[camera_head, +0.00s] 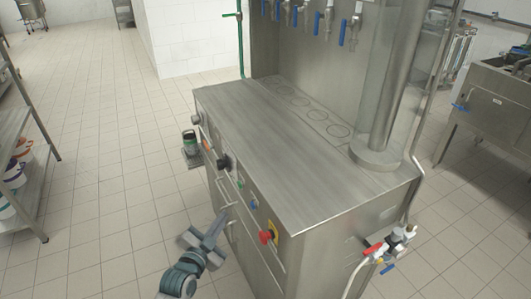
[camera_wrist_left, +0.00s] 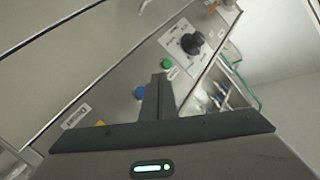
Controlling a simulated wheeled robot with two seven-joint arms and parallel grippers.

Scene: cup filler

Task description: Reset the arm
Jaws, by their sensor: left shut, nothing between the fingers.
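My left gripper (camera_head: 218,222) is beside the front panel of the steel cup-filler machine (camera_head: 270,145), below its top edge. Its fingers are shut together and empty; in the left wrist view the closed fingers (camera_wrist_left: 159,92) point toward the panel. A black knob (camera_wrist_left: 192,43), a green button (camera_wrist_left: 167,63) and a blue button (camera_wrist_left: 139,92) show past them. Whether the fingers touch the panel I cannot tell. My right gripper is not in view.
A dark cup (camera_head: 189,138) stands on a small ledge (camera_head: 191,157) at the machine's left side. A metal shelf (camera_head: 38,190) with tubs stands far left. Tiled floor (camera_head: 115,170) between is clear.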

